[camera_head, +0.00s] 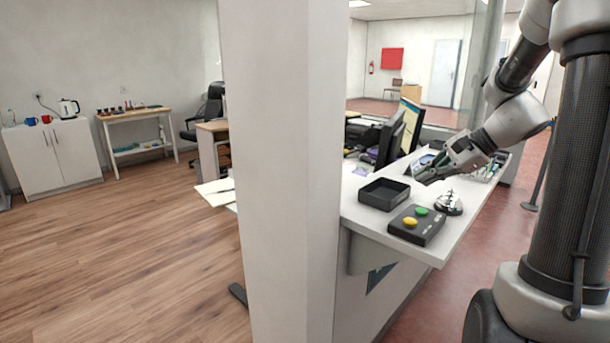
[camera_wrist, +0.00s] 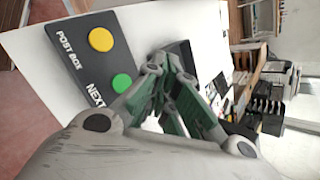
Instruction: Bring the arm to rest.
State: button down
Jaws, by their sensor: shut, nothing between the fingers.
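My arm reaches in from the right of the head view, over the white counter (camera_head: 448,232). My gripper (camera_head: 424,178) is shut and empty, above the counter beyond the silver bell. In the wrist view its green and grey fingers (camera_wrist: 168,65) are together, with the button box to their left. The black button box (camera_head: 418,226) lies near the counter's front end, with a yellow and a green button. It also shows in the wrist view (camera_wrist: 85,70), marked "POST BOX". I cannot tell the exact gap between fingertips and counter.
A shallow black tray (camera_head: 384,195) and the silver bell (camera_head: 448,203) stand on the counter near my gripper. Monitors (camera_head: 400,135) stand behind the tray. A white pillar (camera_head: 285,170) hides part of the room. Open wooden floor (camera_head: 130,240) lies to the left.

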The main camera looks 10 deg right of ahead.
jog(key=s+f+n, duration=0.1)
jog(key=s, duration=0.1)
jog(key=s+d+f+n+g, duration=0.1)
jog(key=f, duration=0.1)
jog(key=shift+s+d+g+h, duration=0.2)
jog(key=shift+s+g+h, duration=0.1)
jog(key=shift+s+h, duration=0.1)
jog(key=s+a+r+n+h, duration=0.3)
jog(key=s+n, duration=0.4)
jog(key=s, duration=0.2)
jog(key=s+a+r+n+h, duration=0.3)
jog(key=s+n, duration=0.4)
jog(key=s, duration=0.3)
jog(key=shift+r+n, duration=0.15)
jog(key=shift+n, duration=0.25)
